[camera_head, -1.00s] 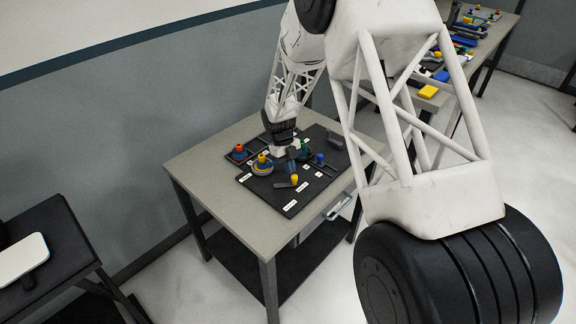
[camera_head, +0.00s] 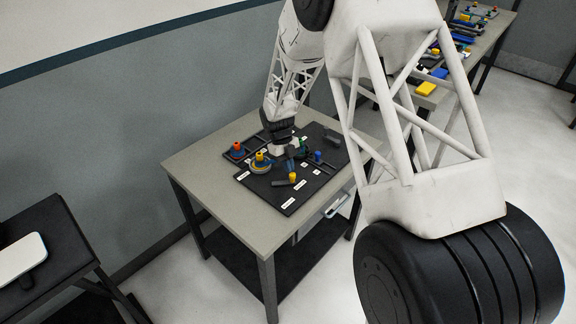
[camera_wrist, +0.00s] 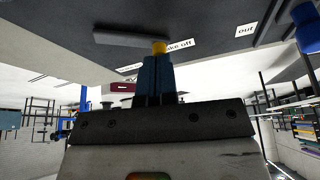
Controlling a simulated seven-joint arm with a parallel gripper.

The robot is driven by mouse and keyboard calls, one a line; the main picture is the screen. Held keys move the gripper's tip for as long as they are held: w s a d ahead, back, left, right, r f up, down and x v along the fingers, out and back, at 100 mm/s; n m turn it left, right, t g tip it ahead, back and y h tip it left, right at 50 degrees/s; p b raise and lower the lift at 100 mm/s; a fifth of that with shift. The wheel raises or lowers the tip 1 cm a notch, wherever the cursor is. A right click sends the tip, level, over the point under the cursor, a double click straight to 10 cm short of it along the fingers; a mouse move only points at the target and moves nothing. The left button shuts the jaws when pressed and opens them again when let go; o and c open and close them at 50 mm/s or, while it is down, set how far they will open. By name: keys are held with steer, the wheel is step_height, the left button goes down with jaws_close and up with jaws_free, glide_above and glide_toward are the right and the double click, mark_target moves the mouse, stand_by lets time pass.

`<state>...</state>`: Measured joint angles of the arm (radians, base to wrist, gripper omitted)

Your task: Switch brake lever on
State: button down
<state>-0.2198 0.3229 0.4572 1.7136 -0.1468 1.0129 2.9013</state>
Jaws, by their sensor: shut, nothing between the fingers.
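The brake lever is a dark grey bar (camera_head: 280,183) with a yellow knob (camera_head: 292,177), lying on the black board (camera_head: 290,203). In the wrist view, the grey bar (camera_wrist: 130,37) and yellow knob (camera_wrist: 159,46) show beside a label partly reading "off". My gripper (camera_head: 290,163) is low over the board, just behind the yellow knob in the head view. In the wrist view, its blue fingers (camera_wrist: 156,62) are together and empty, with the tips overlapping the knob. I cannot tell whether they touch it. The fingers hide part of the label.
On the board stand a red-topped knob (camera_head: 237,147), a yellow-topped round control (camera_head: 260,158) and a blue knob (camera_head: 318,156), close around the gripper. The grey table (camera_head: 215,182) has bare room at its left and front. Another table with coloured parts stands at the back right.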

mark_target(292, 176)
steer(key=shift+s+d, duration=0.15)
steer(key=shift+s, duration=0.15)
steer(key=shift+s+d, duration=0.25)
steer(key=shift+s, duration=0.9)
steer(key=shift+s+a+f, duration=0.1)
steer(key=shift+s, duration=0.95)
steer(key=shift+s+a, duration=0.1)
steer(key=shift+s, duration=0.1)
steer(key=shift+s+a, duration=0.1)
